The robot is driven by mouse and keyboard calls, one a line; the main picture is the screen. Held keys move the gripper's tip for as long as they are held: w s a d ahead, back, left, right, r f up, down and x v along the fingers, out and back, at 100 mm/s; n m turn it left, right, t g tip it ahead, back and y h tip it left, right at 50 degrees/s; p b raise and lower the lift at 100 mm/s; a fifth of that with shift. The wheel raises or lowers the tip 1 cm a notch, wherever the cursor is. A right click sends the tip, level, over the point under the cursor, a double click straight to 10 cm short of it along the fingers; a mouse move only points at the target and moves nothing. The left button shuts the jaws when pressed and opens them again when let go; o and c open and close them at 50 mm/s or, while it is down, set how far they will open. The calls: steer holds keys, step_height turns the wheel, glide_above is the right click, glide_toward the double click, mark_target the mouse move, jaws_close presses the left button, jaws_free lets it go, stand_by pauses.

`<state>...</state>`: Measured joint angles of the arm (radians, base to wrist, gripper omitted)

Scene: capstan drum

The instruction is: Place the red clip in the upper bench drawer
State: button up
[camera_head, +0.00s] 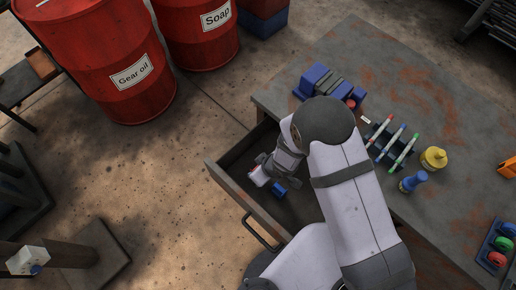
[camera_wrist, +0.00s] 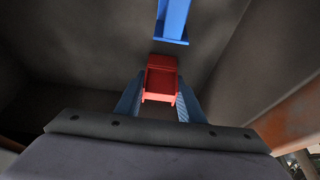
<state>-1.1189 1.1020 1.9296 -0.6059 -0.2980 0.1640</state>
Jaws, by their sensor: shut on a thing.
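My gripper (camera_wrist: 161,98) is shut on the red clip (camera_wrist: 160,78), which sits between its two blue-grey fingers in the wrist view. The gripper is inside the open bench drawer (camera_head: 243,199), whose dark floor and walls surround the clip in the wrist view. I cannot tell whether the clip touches the floor. In the head view my wrist is over the drawer's inside, and the clip is mostly hidden there. A blue object (camera_wrist: 173,20) lies in the drawer just beyond the clip.
Red drums (camera_head: 105,60) stand on the floor at left. The drawer's handle (camera_head: 262,232) sticks out in front.

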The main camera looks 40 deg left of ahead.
steer(key=shift+f, duration=0.2)
steer(key=o, duration=1)
steer(key=shift+o, duration=0.2)
steer(key=shift+r, duration=0.1)
steer(key=shift+d+r, duration=0.15)
steer(key=shift+r, duration=0.45)
steer(key=p+v, duration=0.1)
steer(key=v, duration=1)
steer(key=shift+d, duration=0.1)
